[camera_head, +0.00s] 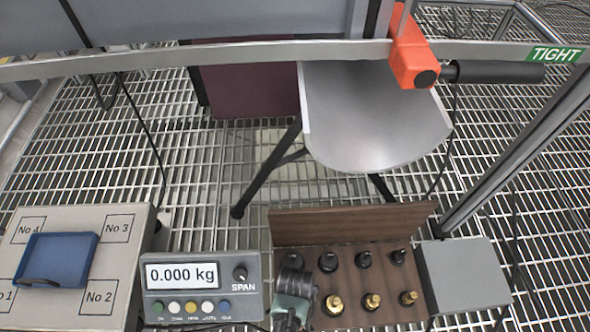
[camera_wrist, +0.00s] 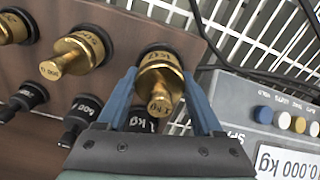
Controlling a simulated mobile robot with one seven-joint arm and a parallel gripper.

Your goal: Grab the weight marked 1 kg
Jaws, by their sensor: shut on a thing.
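A brass knobbed weight (camera_wrist: 160,73) sits between the blue fingers of my gripper (camera_wrist: 160,88) in the wrist view. Its knob bears a mark ending in "kg", and its lower part sits at a round dark hole in the wooden rack (camera_wrist: 40,65). I cannot tell whether it is lifted. A black weight marked "1 kg" (camera_wrist: 141,123) stands just behind it, partly hidden by my gripper. In the head view my gripper (camera_head: 291,305) is at the rack's front left corner and hides the held weight.
Other brass weights (camera_head: 334,303) and black weights (camera_head: 328,260) stand in rows to the right. A scale display (camera_head: 202,286) reads 0.000 kg on the left. A blue tray (camera_head: 57,258) rests on a numbered platform (camera_head: 118,250). A grey box (camera_head: 464,275) stands right of the rack.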

